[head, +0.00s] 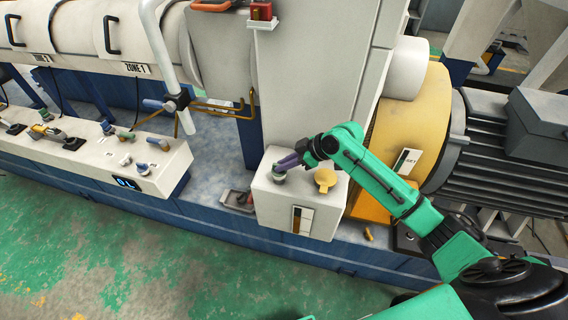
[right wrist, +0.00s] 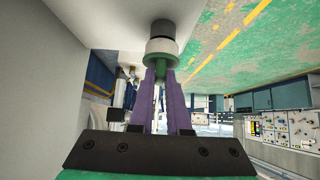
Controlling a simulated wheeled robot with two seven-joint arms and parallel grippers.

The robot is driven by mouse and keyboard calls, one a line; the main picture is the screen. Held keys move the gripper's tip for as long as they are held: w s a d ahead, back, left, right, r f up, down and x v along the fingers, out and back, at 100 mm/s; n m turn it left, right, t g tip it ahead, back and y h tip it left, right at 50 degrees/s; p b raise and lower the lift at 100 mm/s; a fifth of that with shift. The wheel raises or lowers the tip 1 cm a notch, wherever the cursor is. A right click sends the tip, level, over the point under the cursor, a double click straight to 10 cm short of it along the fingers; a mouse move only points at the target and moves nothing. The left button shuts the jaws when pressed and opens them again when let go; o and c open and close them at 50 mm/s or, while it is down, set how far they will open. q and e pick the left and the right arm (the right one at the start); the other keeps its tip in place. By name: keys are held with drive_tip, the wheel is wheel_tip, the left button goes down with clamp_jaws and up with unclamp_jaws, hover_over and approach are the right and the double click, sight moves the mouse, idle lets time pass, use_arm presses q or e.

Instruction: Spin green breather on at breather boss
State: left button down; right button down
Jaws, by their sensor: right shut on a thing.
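My right gripper (head: 287,163) reaches in from the right to the top of a white box-shaped housing (head: 272,204). Its purple fingers are shut on the green breather (right wrist: 161,62); only a small green part shows between the fingertips in the right wrist view. Beyond it are a pale ring (right wrist: 161,46) and a dark round piece (right wrist: 162,28), in line with it. In the head view a small round fitting (head: 279,173) stands at the fingertips on the housing's top left, probably the breather boss. I cannot tell whether breather and boss are threaded together. My left gripper is not in view.
A yellow cap-like fitting (head: 325,178) stands on the same housing, right of the fingertips. A white control panel (head: 90,158) with several knobs lies to the left. A large yellow guard (head: 412,125) and grey motor (head: 500,150) stand at the right. The green floor in front is open.

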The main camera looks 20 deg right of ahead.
drive_tip(key=shift+s+a+m+t+h+p, duration=0.15)
drive_tip(key=shift+m+t+h+p, duration=0.55)
drive_tip(key=shift+m+p, duration=0.9)
drive_tip(key=m+t+h+p, duration=0.1)
drive_tip(key=p, duration=0.2)
drive_tip(key=shift+s+a+p, duration=0.1)
drive_tip(key=shift+p, duration=0.25)
drive_tip(key=shift+f, duration=0.1)
drive_tip(key=shift+m, duration=0.3)
drive_tip(key=m+h, duration=0.1)
drive_tip(key=m+t+h, duration=0.1)
drive_tip(key=m, duration=0.1)
drive_tip(key=shift+s+a, duration=0.1)
drive_tip(key=shift+a, duration=0.2)
drive_tip(key=shift+m+t+h, duration=0.4)
drive_tip(key=shift+m+h, duration=0.3)
drive_tip(key=shift+m, duration=0.1)
